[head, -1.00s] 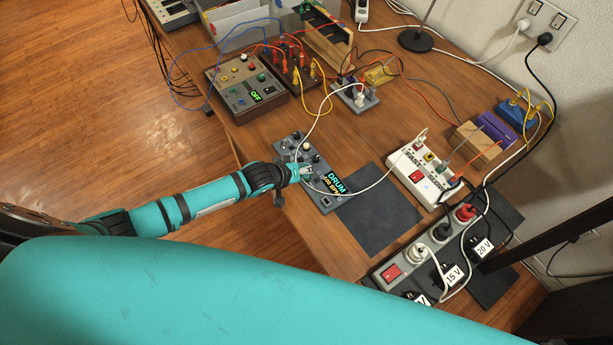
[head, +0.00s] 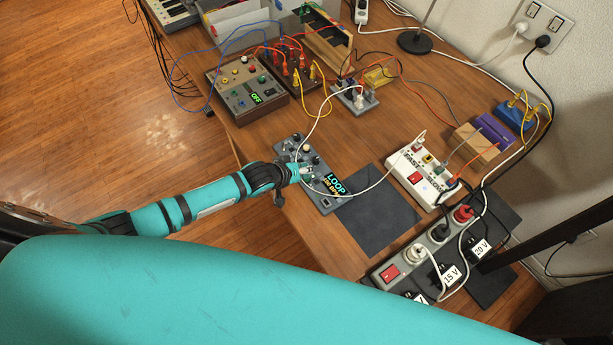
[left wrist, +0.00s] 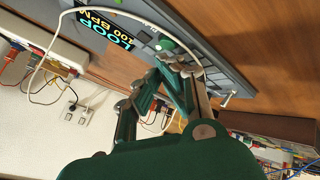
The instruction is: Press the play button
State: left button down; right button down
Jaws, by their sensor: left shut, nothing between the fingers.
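The grey control box (head: 322,196) lies on the wooden table, with knobs, small buttons and a lit display (head: 336,185) that reads LOOP. In the left wrist view the display (left wrist: 101,33) reads LOOP, 100 BPM. A round green button (left wrist: 168,44) shows there beside the fingertips; I see no label marking it as play. My left gripper (head: 304,172) is shut and empty, its tips over the box's middle, close to the face. It also shows in the left wrist view (left wrist: 176,63). I cannot tell whether the tips touch the button. My right gripper is not in view.
A white cable (head: 367,188) loops across the box. A dark mat (head: 378,212) lies right of it. A white power strip (head: 418,179) and a grey one (head: 408,262) stand further right. The table's front edge is close.

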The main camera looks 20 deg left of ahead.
pick_arm(q)
notch_tip(320, 180, up, 6)
jog(key=p, duration=0.6)
dwell(1.1)
